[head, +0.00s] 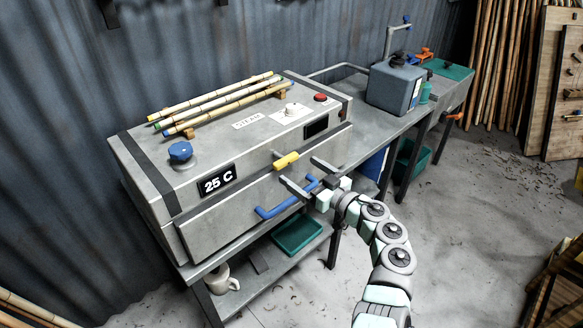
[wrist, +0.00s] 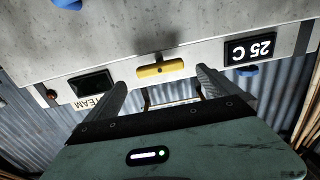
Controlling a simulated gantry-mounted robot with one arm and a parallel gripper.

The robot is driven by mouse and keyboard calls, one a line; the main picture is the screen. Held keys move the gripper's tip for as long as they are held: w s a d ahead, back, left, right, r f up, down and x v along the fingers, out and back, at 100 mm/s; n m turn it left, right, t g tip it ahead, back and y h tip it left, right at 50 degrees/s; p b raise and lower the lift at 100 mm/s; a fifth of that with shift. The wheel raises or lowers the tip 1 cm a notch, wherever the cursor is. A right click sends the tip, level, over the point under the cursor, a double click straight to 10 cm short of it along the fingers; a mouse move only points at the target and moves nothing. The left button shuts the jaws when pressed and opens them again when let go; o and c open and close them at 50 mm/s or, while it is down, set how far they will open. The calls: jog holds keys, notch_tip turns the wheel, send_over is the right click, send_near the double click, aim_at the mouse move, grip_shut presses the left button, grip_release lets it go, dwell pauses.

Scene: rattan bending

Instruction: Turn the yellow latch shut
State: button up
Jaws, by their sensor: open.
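The yellow latch (head: 287,160) is a short bar on the upper front edge of the grey steam box (head: 222,238), and it lies level along that edge. It also shows in the wrist view, where the picture is upside down, as a yellow bar (wrist: 160,69) on a dark stem. My gripper (head: 298,168) is open and empty just in front of the latch, its two dark fingers spread apart. In the wrist view the fingers (wrist: 161,80) stand either side of the latch. I cannot tell whether either finger touches it.
A blue handle (head: 287,199) sticks out of the box front below my gripper. On top are a blue knob (head: 181,151), bamboo poles (head: 215,101) and a red button (head: 320,97). A blue-grey container (head: 396,86) stands on the bench to the right. The floor at right is mostly clear.

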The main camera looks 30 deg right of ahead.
aim_at(289, 163)
jog(key=shift+b+x, duration=0.45)
jog(key=shift+x, duration=2.05)
jog(key=c, duration=1.3)
